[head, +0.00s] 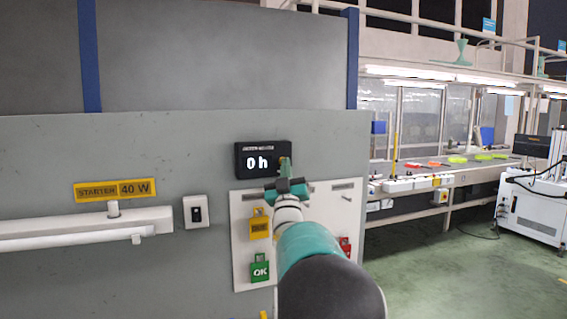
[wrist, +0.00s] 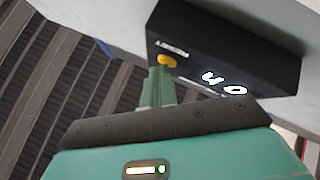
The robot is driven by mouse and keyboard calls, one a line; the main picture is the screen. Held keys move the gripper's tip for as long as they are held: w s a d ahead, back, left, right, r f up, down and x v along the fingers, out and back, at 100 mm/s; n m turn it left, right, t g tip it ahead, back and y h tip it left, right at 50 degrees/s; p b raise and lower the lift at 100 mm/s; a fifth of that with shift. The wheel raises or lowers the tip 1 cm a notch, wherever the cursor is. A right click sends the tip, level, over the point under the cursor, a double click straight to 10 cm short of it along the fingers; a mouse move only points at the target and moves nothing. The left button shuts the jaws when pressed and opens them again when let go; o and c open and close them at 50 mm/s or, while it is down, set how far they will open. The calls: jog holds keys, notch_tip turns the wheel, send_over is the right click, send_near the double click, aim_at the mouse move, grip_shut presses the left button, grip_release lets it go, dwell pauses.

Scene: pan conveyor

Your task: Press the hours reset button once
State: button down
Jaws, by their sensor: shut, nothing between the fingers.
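The black hours counter (head: 248,172) is on the grey wall panel and its display reads "0 h". The counter also shows in the wrist view (wrist: 270,60), turned upside down, with a yellow reset button (wrist: 167,61) beside a small white label. My gripper (head: 285,165) is shut and empty, with its fingertips at the right end of the counter. In the wrist view the green fingertips (wrist: 160,72) are right at the yellow button and overlap its edge. I cannot tell whether they touch it. In the head view my gripper hides the button.
A wall switch (head: 196,211) and a tube lamp (head: 75,240) are to the left. A conveyor bench (head: 410,184) stands at right.

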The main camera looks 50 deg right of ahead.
jog(key=shift+s+a, duration=0.4)
jog(key=shift+s, duration=0.3)
jog(key=shift+s+a, duration=0.45)
jog(key=shift+s, duration=0.25)
jog(key=shift+s+a, duration=0.4)
jog(key=shift+s, duration=0.3)
jog(key=shift+s+a, duration=0.45)
jog(key=shift+s, duration=0.25)
